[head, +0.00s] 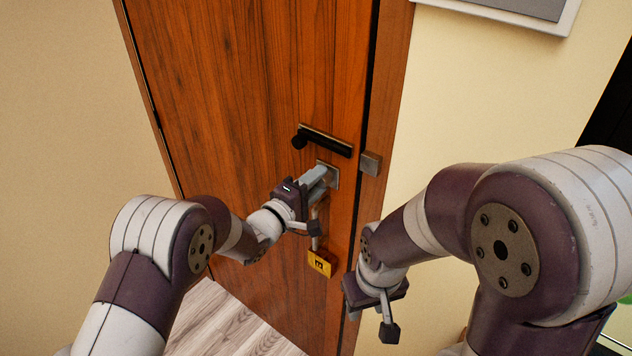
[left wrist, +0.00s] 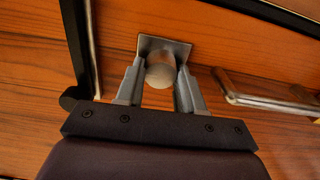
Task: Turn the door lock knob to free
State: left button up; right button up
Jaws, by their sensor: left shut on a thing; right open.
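The door lock knob (left wrist: 161,74) is a pale round knob in front of a square metal plate (left wrist: 164,46) in the left wrist view. In the head view the plate (head: 333,176) sits on the brown wooden door (head: 240,80), below the dark handle (head: 325,139). My left gripper (left wrist: 161,78) is shut on the knob, one finger on each side; in the head view my left gripper (head: 322,180) hides the knob. My right gripper (head: 374,315) is open and empty, low and right of the lock, in front of the door's right edge.
A small metal block (head: 371,163) sits on the door frame right of the handle. A cream wall (head: 470,100) stands to the right, with a framed panel at the top.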

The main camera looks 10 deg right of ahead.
pick_arm(q)
jog(key=o, duration=1)
jog(key=shift+o, duration=0.2)
jog(key=shift+s+a+f, duration=0.1)
jog(key=shift+a, duration=0.15)
jog(key=b+v, duration=0.3)
jog(key=v, duration=0.9)
jog(key=shift+s, duration=0.1)
